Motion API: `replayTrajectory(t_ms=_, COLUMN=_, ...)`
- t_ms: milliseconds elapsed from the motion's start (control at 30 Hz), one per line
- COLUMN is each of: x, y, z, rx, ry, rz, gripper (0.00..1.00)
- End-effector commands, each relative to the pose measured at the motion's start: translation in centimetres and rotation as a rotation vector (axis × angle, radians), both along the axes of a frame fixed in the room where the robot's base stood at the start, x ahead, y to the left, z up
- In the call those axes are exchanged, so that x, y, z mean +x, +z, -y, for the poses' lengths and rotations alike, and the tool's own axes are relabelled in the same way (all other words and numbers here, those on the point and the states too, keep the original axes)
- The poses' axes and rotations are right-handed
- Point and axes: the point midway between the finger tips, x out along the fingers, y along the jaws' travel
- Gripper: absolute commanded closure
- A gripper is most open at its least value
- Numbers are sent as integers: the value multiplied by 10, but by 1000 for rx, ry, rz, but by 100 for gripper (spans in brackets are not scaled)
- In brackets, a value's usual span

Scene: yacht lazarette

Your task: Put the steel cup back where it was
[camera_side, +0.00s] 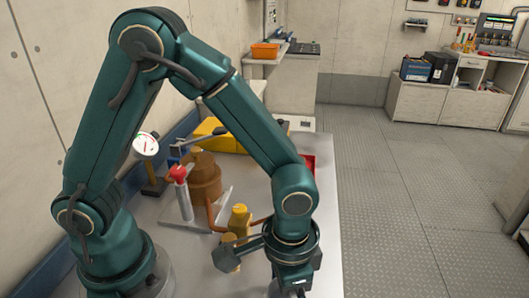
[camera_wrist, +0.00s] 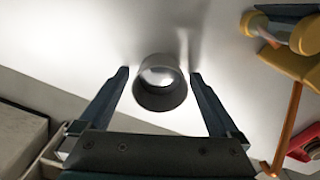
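The steel cup (camera_wrist: 160,84) stands on the pale metal bench top in the wrist view, with its round opening facing the camera. My gripper (camera_wrist: 160,75) is open, with one finger on each side of the cup. A narrow gap shows between the cup and each finger, so it does not look gripped. In the side view my gripper (camera_side: 292,288) is at the bottom edge and partly cut off. The cup cannot be made out there.
Yellow fittings (camera_side: 239,219) with a copper-coloured pipe stand left of my gripper; the pipe (camera_wrist: 286,122) shows right of the cup in the wrist view. A brown cylinder (camera_side: 204,178), a red-topped valve (camera_side: 179,174) and a red tray (camera_side: 309,161) are farther back.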

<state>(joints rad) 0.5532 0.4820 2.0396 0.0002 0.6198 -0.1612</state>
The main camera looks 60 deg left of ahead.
Motion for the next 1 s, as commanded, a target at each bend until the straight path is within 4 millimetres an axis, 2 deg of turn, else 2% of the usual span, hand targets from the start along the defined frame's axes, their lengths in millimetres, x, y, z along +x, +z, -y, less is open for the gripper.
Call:
replayTrajectory(t_ms=167, x=1, y=11, z=1, rx=-3, ry=0, rz=4, gripper=2)
replayTrajectory(t_ms=500, x=2, y=77, z=1, rx=-4, ry=0, rz=7, gripper=2)
replayTrajectory(t_ms=700, x=1, y=109, z=1, rx=-3, ry=0, rz=4, gripper=2)
replayTrajectory(t_ms=867, x=0, y=121, z=0, rx=-2, ry=1, rz=2, gripper=2)
replayTrajectory(t_ms=1000, x=1, y=131, z=-12, rx=-18, ry=29, rz=30, gripper=2)
